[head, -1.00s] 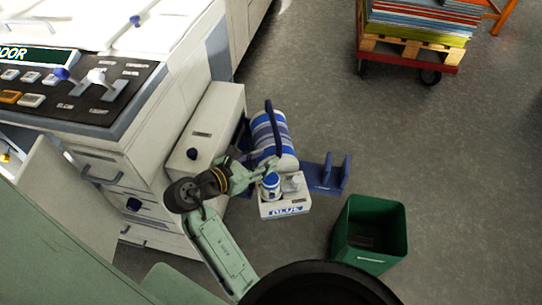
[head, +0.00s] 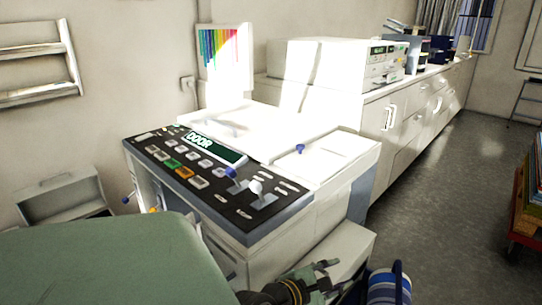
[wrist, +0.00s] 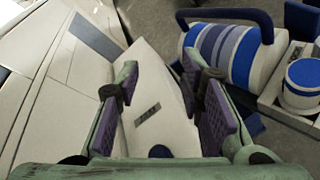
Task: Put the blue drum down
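The blue drum (wrist: 222,52) is a white cylinder with blue and grey stripes and a dark blue handle (wrist: 225,14). It lies at the upper right of the wrist view, apart from my fingers. In the head view the drum (head: 388,289) shows only partly at the bottom edge. My gripper (wrist: 160,82) is open, with nothing between its fingers; a cream machine housing (wrist: 150,75) is behind the gap. In the head view my gripper (head: 326,275) is just left of the drum. Blue supports (wrist: 302,20) show beside the drum, but its contact with them is hidden.
A blue-lidded container (wrist: 304,82) sits in a pale tray at the right of the wrist view. The machine's control panel (head: 215,180) has a display reading DOOR. A counter (head: 420,110) runs along the wall.

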